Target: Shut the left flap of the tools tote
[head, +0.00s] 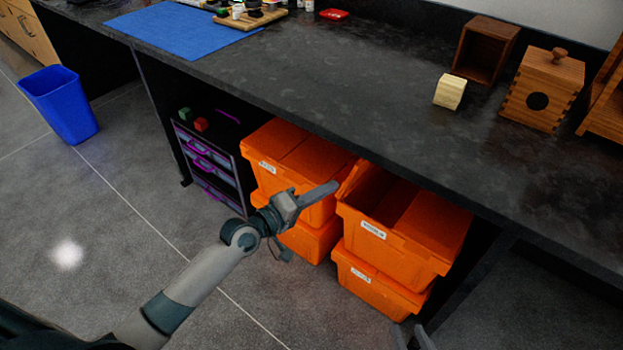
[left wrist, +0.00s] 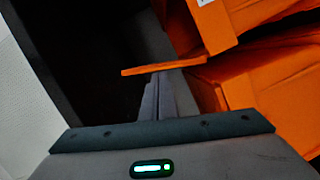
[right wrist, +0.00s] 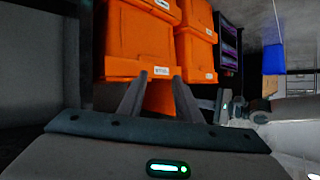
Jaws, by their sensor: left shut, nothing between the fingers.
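The open orange tote (head: 400,245) is the upper one of the right stack under the bench. Its label is too small to read. Its left flap (head: 349,180) stands raised on the left side; an orange flap edge (left wrist: 165,66) crosses just beyond the fingertips in the left wrist view. The right part of its top looks covered. My left gripper (head: 334,187) is shut and empty, its tip close to the raised flap; I cannot tell if they touch. My right gripper (head: 412,338) is open and empty, low in front of the stack; its spread fingers show in the right wrist view (right wrist: 160,82).
A closed orange tote (head: 290,150) tops the stack to the left, with a lower tote (head: 375,283) under the open one. The dark bench top (head: 330,90) overhangs both stacks. A drawer unit (head: 210,165) stands further left. The floor in front is clear.

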